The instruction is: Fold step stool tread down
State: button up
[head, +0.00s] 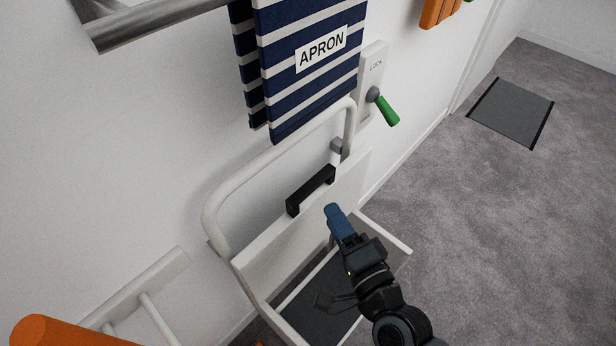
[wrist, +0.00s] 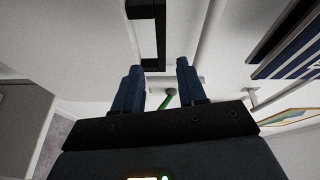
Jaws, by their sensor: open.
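The white step stool stands against the wall, with a rounded hoop rail (head: 268,160) at its top. Its white upper tread panel (head: 262,232) is raised close to upright and carries a black handle (head: 311,190). Below it is a dark grey step surface (head: 318,300) with white sides, partly hidden by my arm. My gripper (head: 333,210), with blue fingers, is just right of and below the black handle, apart from it. In the wrist view my gripper (wrist: 160,68) is open and empty, and the black handle (wrist: 148,62) lies just ahead of the fingertips.
A striped apron (head: 308,90) hangs above the stool. A wall plate marked LOCK (head: 374,62) with a green-handled lever (head: 387,111) is to its right. An orange object (head: 65,331) is at the lower left. Carpet on the right is open, with a dark mat (head: 511,112).

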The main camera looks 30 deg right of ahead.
aim_at(314, 190)
jog(key=shift+m, duration=0.9)
jog(key=w, duration=0.4)
jog(key=shift+a, duration=0.2)
jog(key=shift+w+d+p, duration=0.2)
jog(key=shift+w+p, duration=0.3)
jog(key=shift+w, duration=3.35)
jog(key=shift+c, duration=0.2)
grip_shut()
